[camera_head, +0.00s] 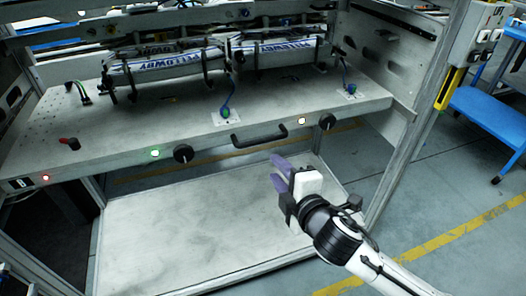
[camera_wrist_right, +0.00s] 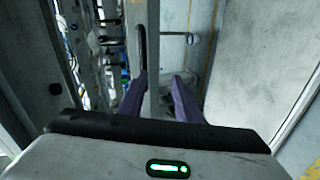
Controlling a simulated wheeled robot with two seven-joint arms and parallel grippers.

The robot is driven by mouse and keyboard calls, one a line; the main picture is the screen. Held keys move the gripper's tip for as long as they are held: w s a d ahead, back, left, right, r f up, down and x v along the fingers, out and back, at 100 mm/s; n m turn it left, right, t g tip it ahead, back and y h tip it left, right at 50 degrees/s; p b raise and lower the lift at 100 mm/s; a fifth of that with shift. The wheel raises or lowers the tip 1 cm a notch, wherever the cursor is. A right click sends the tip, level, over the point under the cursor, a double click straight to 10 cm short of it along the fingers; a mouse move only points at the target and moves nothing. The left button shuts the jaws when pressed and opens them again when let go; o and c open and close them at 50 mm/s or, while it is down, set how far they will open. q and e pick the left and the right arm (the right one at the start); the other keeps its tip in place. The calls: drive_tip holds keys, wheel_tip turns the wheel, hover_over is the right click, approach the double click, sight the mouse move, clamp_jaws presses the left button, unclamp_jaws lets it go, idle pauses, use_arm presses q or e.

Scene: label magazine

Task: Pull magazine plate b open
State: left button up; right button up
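The magazine plate (camera_head: 262,113) is a wide grey panel; no letter marking it as b can be read. Its black bar handle (camera_head: 258,137) is on the front edge, and also shows in the right wrist view (camera_wrist_right: 141,42). My right gripper (camera_head: 276,171) is below and slightly right of the handle in the head view. Its purple fingers are apart with nothing between them; they also show in the right wrist view (camera_wrist_right: 160,78), with the handle beyond the left finger. I see no contact with the handle. My left gripper is out of view.
Black knobs (camera_head: 183,153) and (camera_head: 327,122) flank the handle. Two label bundles (camera_head: 167,66) and (camera_head: 277,52) sit in holders on the plate. A lower shelf (camera_head: 170,240) lies beneath.

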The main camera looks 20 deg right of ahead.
sight(266, 141)
drive_tip(key=shift+n+t, duration=0.4)
drive_tip(key=shift+n, duration=0.3)
drive_tip(key=w, duration=0.4)
drive_tip(key=w+b, duration=0.1)
drive_tip(key=w, duration=0.2)
drive_tip(key=w+b, duration=0.1)
drive_tip(key=w, duration=0.3)
drive_tip(key=shift+w+d+r, duration=0.1)
drive_tip(key=shift+w+r, duration=0.15)
drive_tip(key=shift+w, duration=0.05)
drive_tip(key=shift+c, duration=0.3)
clamp_jaws()
